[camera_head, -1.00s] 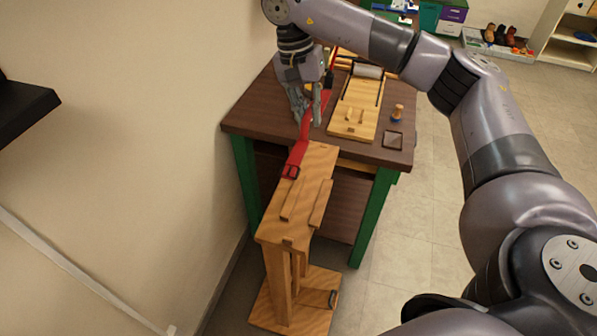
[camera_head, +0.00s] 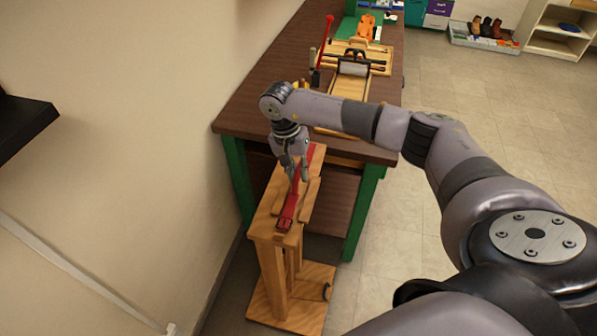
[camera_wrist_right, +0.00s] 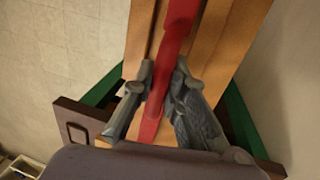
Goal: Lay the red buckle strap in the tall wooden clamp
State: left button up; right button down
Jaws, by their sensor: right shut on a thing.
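The tall wooden clamp (camera_head: 264,222) stands upright in front of the workbench. The red buckle strap (camera_head: 287,212) runs lengthwise over the clamp's top, its buckle end toward me. My right gripper (camera_head: 297,178) is above the clamp top, shut on the strap. In the right wrist view, the strap (camera_wrist_right: 177,28) passes between the fingers of the right gripper (camera_wrist_right: 165,85), with the clamp's wooden bars (camera_wrist_right: 140,40) on both sides. I cannot tell whether the strap rests fully between the bars. My left gripper is not in view.
The dark-topped workbench (camera_head: 250,100) with green legs stands behind the clamp. A wooden board with a roller (camera_head: 352,68) and a red-handled tool (camera_head: 325,42) are on it. The wall is close on the left. Open floor (camera_head: 400,235) lies to the right.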

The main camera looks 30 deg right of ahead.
jog(key=shift+f, duration=0.6)
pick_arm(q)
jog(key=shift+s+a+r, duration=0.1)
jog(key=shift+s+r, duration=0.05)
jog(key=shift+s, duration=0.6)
pick_arm(e)
jog(key=c, duration=1.9)
grip_release()
jog(key=shift+f, duration=0.1)
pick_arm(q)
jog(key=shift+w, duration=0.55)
